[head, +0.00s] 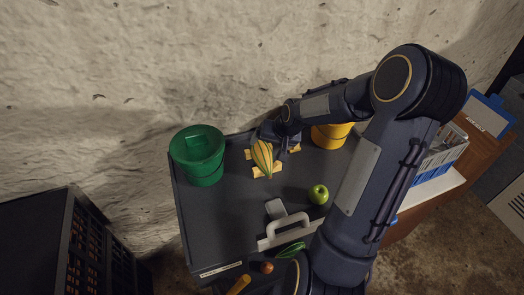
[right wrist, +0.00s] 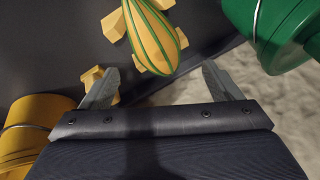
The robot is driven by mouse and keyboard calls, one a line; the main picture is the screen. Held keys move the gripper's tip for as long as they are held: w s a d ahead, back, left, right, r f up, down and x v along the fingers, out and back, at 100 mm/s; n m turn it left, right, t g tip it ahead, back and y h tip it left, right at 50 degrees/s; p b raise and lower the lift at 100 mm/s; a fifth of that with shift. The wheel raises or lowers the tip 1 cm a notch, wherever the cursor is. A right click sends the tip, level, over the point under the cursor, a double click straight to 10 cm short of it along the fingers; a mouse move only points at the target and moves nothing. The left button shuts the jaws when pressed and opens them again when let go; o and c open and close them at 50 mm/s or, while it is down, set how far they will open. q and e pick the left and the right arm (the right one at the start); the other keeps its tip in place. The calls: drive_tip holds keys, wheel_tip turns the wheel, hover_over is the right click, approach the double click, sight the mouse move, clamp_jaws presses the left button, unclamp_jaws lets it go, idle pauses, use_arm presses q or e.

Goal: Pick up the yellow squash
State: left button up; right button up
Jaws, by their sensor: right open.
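The yellow squash (head: 263,156), striped with green, lies on the dark tabletop among small yellow blocky pieces (head: 266,174), which may be a stand. My right gripper (head: 274,135) is at the squash's far end in the head view, reaching in from the right. In the right wrist view the squash (right wrist: 152,38) shows just ahead of the open fingers (right wrist: 160,76), its near end roughly between the tips. The fingers do not appear to touch it. The squash's other end is cut off by the top of that view. My left gripper is not in view.
A green apple (head: 318,194) and a grey-handled object (head: 287,228) lie nearer. A rough wall (head: 120,80) rises behind.

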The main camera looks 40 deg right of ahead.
sight(265, 151)
drive_tip(key=x, duration=0.5)
drive_tip(key=p+x, duration=0.1)
drive_tip(key=x, duration=0.2)
drive_tip(key=shift+s+d+f, duration=0.15)
drive_tip(key=shift+f, duration=0.25)
drive_tip(key=shift+r, duration=0.1)
drive_tip(key=c, duration=0.8)
